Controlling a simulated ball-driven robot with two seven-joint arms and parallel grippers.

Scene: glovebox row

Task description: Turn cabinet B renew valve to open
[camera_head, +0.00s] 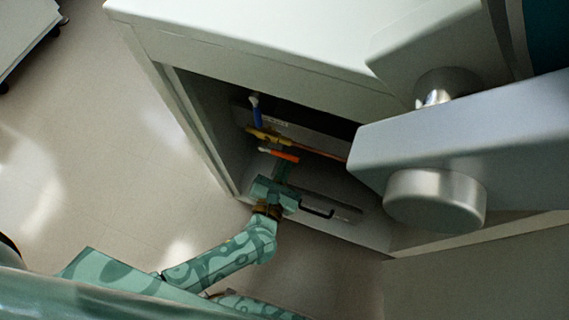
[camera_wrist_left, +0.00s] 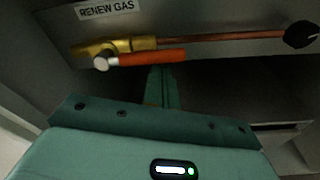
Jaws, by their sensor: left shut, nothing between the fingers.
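The renew valve has a brass body (camera_head: 268,135) and an orange lever (camera_head: 279,155) inside the open bay under the cabinet. In the left wrist view the orange lever (camera_wrist_left: 150,58) lies nearly along the copper pipe, with a silver nut at its left end. The label "RENEW GAS" (camera_wrist_left: 107,9) is above the brass body (camera_wrist_left: 115,45). My left gripper (camera_head: 285,166) is shut and empty, reaching into the bay. Its fingertips (camera_wrist_left: 162,72) are close at the lever's near side; I cannot tell whether they touch it. My right gripper is not in view.
A blue lever (camera_head: 256,112) stands up beside the brass body. A copper pipe (camera_wrist_left: 220,38) runs right to a black knob (camera_wrist_left: 298,35). A black handle (camera_head: 318,212) is near my left gripper. A large grey block (camera_head: 470,140) blocks the right side.

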